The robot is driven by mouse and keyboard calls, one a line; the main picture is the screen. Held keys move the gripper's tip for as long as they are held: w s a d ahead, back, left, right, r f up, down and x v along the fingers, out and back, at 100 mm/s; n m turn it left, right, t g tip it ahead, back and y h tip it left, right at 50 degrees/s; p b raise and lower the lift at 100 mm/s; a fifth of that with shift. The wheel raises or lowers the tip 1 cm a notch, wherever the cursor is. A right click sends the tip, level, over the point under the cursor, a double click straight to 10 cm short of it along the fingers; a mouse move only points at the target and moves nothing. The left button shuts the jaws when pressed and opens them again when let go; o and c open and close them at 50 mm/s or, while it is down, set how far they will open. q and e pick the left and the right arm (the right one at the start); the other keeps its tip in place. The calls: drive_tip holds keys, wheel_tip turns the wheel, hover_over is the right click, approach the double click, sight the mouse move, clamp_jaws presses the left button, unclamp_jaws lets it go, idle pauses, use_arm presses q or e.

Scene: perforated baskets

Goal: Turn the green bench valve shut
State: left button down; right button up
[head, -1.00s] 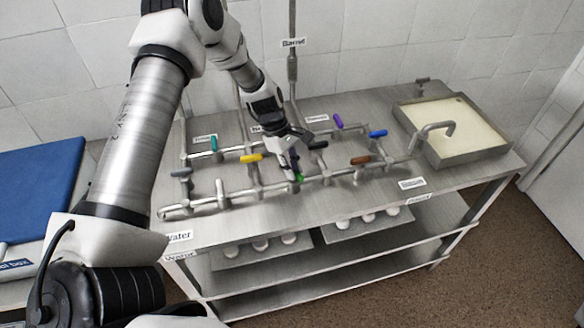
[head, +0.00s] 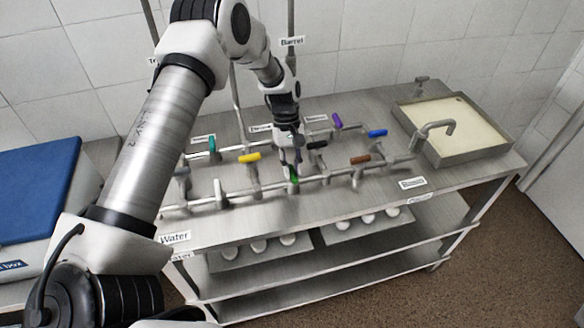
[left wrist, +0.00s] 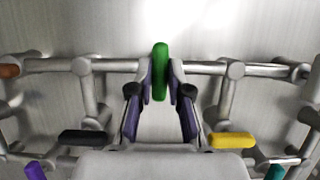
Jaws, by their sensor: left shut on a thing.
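The green valve handle (head: 294,180) sits on the front pipe of the bench, mostly hidden by my gripper in the head view. In the left wrist view the green handle (left wrist: 160,72) stands between my two fingertips, its long side across the pipe (left wrist: 205,67). My left gripper (head: 290,172) comes down on it from above, and its purple-lined fingers (left wrist: 161,78) are shut on the handle. My right gripper is not in view.
Close by are a yellow handle (head: 250,158), a black handle (head: 317,145) and a brown handle (head: 360,160). A bent spout (head: 435,128) reaches toward a tray (head: 472,155) on the right. A blue board (head: 35,195) lies at the left.

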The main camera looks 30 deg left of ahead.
use_arm(q)
drive_tip(key=shift+s+f, duration=0.1)
idle(0.3)
drive_tip(key=c, duration=1.1)
unclamp_jaws()
drive_tip(key=v, duration=1.2)
